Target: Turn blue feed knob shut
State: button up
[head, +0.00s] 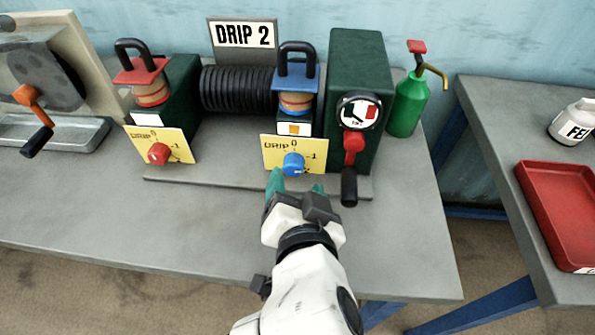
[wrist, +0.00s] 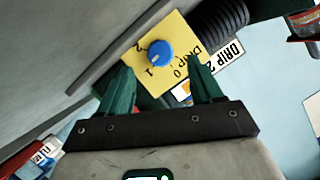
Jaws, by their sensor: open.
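The blue feed knob (head: 293,164) sits on a yellow dial plate (head: 270,152) marked DRIP, on the front of the right-hand dripper. It also shows in the wrist view (wrist: 159,53), where its pale mark points down-left, roughly toward the 1. My gripper (head: 297,183) is open and empty, just in front of and slightly below the knob. In the wrist view my green fingers (wrist: 160,76) stand on either side of the knob's line, apart from it. The exact gap to the knob is hard to tell.
A red knob (head: 158,153) is on the left dripper. Right of the blue knob is a green block with a gauge (head: 360,111) and a black-handled red lever (head: 350,170). A green oil can (head: 408,104) stands behind. The bench front (head: 150,235) is clear.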

aim_at(293, 170)
jog(key=shift+x, duration=2.5)
jog(key=shift+c, duration=0.5)
jog(key=c, duration=1)
jog(key=shift+o, duration=0.2)
jog(key=shift+a+r+n+p, duration=0.1)
jog(key=shift+r+n+p, duration=0.2)
jog(key=shift+p, duration=0.3)
jog(key=shift+f+n+h+p, duration=0.2)
jog(key=shift+n+h+p, duration=0.5)
jog(key=o, duration=1.1)
jog(key=shift+c, duration=0.2)
